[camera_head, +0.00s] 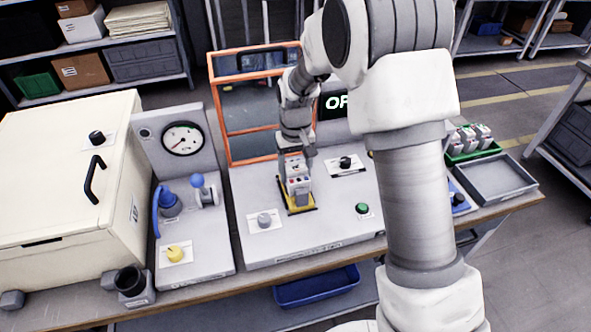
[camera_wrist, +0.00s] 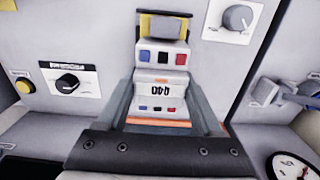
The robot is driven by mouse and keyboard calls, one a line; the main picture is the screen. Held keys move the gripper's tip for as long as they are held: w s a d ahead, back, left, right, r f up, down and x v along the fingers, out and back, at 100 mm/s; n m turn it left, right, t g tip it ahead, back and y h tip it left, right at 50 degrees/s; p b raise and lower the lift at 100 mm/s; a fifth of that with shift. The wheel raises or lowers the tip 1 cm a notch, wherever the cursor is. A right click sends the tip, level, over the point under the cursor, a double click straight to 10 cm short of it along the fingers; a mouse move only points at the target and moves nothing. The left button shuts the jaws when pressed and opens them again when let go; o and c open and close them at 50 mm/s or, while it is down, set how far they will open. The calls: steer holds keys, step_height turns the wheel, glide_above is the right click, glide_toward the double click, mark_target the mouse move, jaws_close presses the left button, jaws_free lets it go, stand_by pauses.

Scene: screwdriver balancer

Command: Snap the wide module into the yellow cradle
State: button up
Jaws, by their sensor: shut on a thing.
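The wide module (camera_head: 298,186) is a white block with coloured terminals and dark markings on its face. It also shows in the wrist view (camera_wrist: 161,88), held between the fingers. The yellow cradle (camera_head: 297,208) lies on the sloped grey panel under the module. In the wrist view a yellow part of the cradle (camera_wrist: 162,27) shows just beyond the module's far end. My gripper (camera_head: 297,165) is shut on the module, over the cradle. Whether the module is fully seated in the cradle cannot be told.
Knobs surround the cradle: a grey one (camera_head: 264,219), a black one (camera_head: 345,162) and a green button (camera_head: 362,208). An orange-framed guard (camera_head: 225,110) stands behind. A gauge panel (camera_head: 183,138) is at left. A green bin with several similar modules (camera_head: 470,141) and an empty grey tray (camera_head: 493,178) are at right.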

steer(key=shift+f+b, duration=0.45)
steer(key=shift+f, duration=0.25)
stand_by(1.2)
steer(key=o, duration=1.6)
step_height(320, 180, up, 17)
steer(key=shift+r+p, duration=0.2)
steer(key=shift+p, duration=0.65)
